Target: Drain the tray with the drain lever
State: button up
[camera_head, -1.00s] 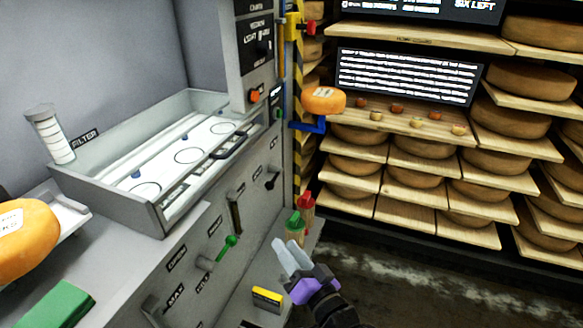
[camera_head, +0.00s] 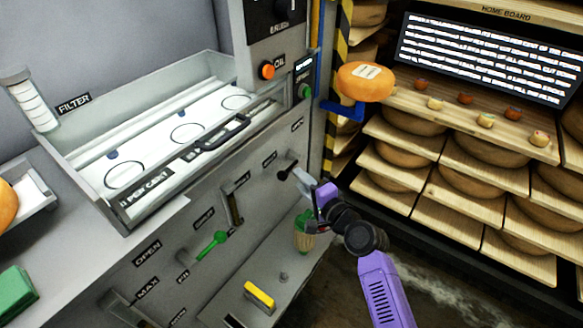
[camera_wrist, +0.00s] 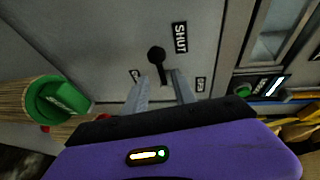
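The open tray (camera_head: 75,150) is set in the grey bench; its white floor has several dark rings. A lever with a black knob (camera_head: 284,174) sticks out of the bench front, right of the tray. It also shows in the wrist view (camera_wrist: 157,54), near a SHUT label (camera_wrist: 180,38). I cannot read a drain label on it. My purple gripper (camera_head: 310,190) is at this lever. In the wrist view its two fingers (camera_wrist: 162,90) are apart, with the lever's stem between their tips; contact cannot be told.
A green-knobbed lever (camera_head: 219,238) is lower left on the bench front. An orange cheese (camera_head: 366,82) sits on a blue bracket at right, before the cheese shelves.

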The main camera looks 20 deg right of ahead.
aim_at(288, 170)
jog(key=x, duration=0.7)
jog(key=shift+a+b, duration=0.1)
jog(key=shift+b, duration=0.3)
grip_shut()
dwell(1.0)
